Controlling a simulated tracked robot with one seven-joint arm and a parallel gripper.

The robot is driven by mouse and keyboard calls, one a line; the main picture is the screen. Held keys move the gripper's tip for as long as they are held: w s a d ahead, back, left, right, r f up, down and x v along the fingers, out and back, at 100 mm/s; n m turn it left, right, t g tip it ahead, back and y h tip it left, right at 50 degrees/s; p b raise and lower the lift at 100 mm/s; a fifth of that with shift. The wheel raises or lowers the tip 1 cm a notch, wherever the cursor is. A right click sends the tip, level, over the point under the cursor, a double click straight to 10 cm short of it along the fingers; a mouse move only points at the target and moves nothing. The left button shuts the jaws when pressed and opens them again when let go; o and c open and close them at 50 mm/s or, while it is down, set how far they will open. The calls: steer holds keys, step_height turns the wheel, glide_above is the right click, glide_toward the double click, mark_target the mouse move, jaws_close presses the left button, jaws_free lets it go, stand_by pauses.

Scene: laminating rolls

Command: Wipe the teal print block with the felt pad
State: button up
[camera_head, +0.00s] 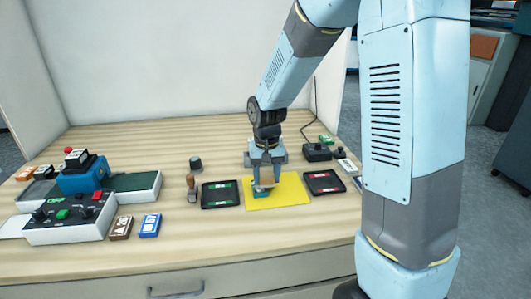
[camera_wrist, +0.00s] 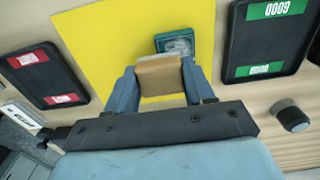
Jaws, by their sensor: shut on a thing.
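The teal print block (camera_head: 259,195) lies on the yellow mat (camera_head: 290,190), near its left side in the head view. In the wrist view the teal block (camera_wrist: 184,40) shows a pale grey patch on its top. My gripper (camera_head: 264,183) is shut on the tan felt pad (camera_wrist: 160,78), which sits between both fingers in the wrist view. The pad is right over the teal block and hides its near part. I cannot tell whether the pad touches the block.
A black tray with green labels (camera_head: 221,203) lies left of the mat, and one with red labels (camera_head: 324,191) lies right. A wooden-handled tool (camera_head: 191,189) and a dark knob (camera_head: 195,163) stand further left.

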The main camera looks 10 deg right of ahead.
steer(key=shift+r, duration=3.9)
steer(key=shift+s, duration=0.1)
